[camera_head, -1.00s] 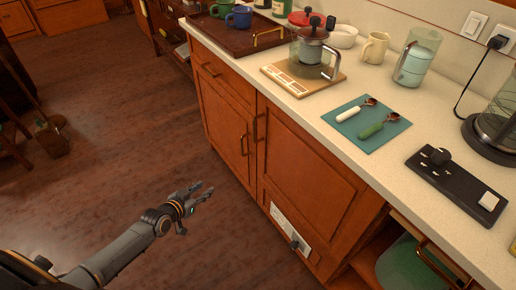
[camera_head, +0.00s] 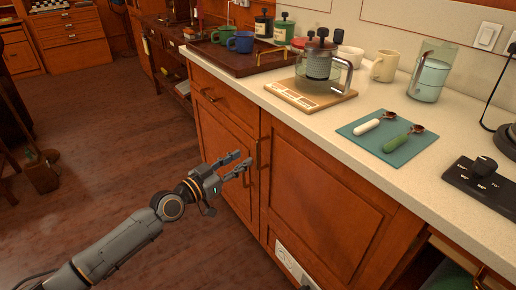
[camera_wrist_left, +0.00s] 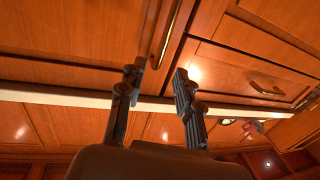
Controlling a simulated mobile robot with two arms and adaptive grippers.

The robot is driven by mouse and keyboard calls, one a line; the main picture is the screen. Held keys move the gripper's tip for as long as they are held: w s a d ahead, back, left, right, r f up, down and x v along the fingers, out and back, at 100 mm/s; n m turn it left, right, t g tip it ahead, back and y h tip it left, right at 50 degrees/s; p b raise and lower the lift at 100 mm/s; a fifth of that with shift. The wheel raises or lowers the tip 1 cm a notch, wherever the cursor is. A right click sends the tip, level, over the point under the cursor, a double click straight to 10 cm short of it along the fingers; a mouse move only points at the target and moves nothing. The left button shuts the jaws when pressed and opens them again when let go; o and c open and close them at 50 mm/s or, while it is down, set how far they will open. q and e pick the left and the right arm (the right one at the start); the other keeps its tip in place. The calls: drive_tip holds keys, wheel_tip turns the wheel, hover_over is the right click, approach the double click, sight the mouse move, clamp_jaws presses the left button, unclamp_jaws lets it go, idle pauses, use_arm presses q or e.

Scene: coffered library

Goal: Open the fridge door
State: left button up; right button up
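No plain fridge shows; the fronts are wooden panels under the counter, and I cannot tell which one is the fridge door. A right wooden door (camera_head: 320,205) and a left wooden door (camera_head: 222,150) meet near upright bronze handles. My left gripper (camera_head: 245,161) is open in front of these handles and partly hides them. In the left wrist view the open fingers (camera_wrist_left: 160,70) point at the wood, with one upright bronze handle (camera_wrist_left: 168,25) ahead, roughly in line with the gap. Contact cannot be told. My right gripper is out of view.
The pale countertop (camera_head: 285,108) above holds a wooden board (camera_head: 290,97) with a coffee press (camera_head: 318,62), a teal mat (camera_head: 400,150) with spoons, and a tray with mugs. A drawer handle (camera_head: 208,95) sits at the upper left.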

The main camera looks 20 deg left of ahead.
sight(257, 150)
use_arm(q)
drive_tip(key=x, duration=0.8)
drive_tip(key=shift+c, duration=0.2)
clamp_jaws()
